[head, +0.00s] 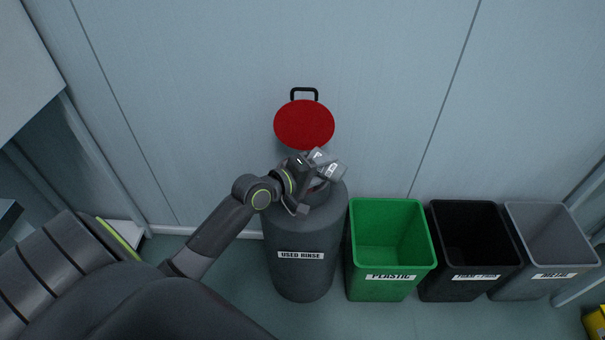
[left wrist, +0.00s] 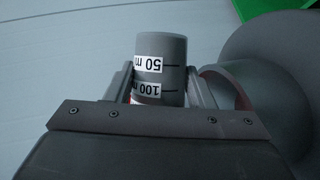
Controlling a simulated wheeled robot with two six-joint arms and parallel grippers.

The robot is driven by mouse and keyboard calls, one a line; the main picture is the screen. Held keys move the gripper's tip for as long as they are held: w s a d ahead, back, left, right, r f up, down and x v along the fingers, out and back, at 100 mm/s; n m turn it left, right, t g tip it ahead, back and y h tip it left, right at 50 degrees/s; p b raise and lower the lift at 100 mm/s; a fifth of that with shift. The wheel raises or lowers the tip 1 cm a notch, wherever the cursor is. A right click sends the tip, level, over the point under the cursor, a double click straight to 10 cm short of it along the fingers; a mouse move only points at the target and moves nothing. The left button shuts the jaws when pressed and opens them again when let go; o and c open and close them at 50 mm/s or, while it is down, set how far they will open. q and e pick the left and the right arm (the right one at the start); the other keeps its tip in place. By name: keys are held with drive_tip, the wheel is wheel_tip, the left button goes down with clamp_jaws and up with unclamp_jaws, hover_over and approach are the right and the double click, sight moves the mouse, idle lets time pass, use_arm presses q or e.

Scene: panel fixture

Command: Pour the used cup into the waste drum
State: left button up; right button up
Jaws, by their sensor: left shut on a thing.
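The waste drum (head: 303,247) is a grey cylinder labelled "USED RINSE" in the head view. Its red lid (head: 304,124) stands open against the wall. My left gripper (head: 326,164) is over the drum's top. In the left wrist view the gripper (left wrist: 163,92) is shut on the used cup (left wrist: 175,50), a grey cup with white "50 m" and "100 m" labels. The drum also shows there (left wrist: 265,70), with its round opening to the right of the cup. The cup's mouth and contents are not clear. My right gripper is not in view.
A green plastic bin (head: 391,285), a black bin (head: 455,290) and a grey metal bin (head: 535,278) stand in a row right of the drum. A pale wall (head: 220,90) is close behind. A yellow object (head: 596,324) is at the lower right corner.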

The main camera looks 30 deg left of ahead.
use_arm(q)
drive_tip(key=shift+a, duration=0.2)
idle(0.3)
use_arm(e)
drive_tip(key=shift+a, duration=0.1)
use_arm(q)
drive_tip(key=shift+n, duration=0.3)
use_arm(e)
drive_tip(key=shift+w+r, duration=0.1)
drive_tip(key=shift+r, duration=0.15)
use_arm(q)
drive_tip(key=shift+a+f+b, duration=0.1)
drive_tip(key=shift+f+b, duration=0.05)
drive_tip(key=shift+b, duration=0.2)
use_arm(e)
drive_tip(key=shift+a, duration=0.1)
use_arm(q)
drive_tip(key=shift+f+t, duration=0.1)
drive_tip(key=shift+t, duration=0.2)
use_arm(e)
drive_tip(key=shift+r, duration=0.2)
use_arm(q)
drive_tip(key=shift+n+b, duration=0.3)
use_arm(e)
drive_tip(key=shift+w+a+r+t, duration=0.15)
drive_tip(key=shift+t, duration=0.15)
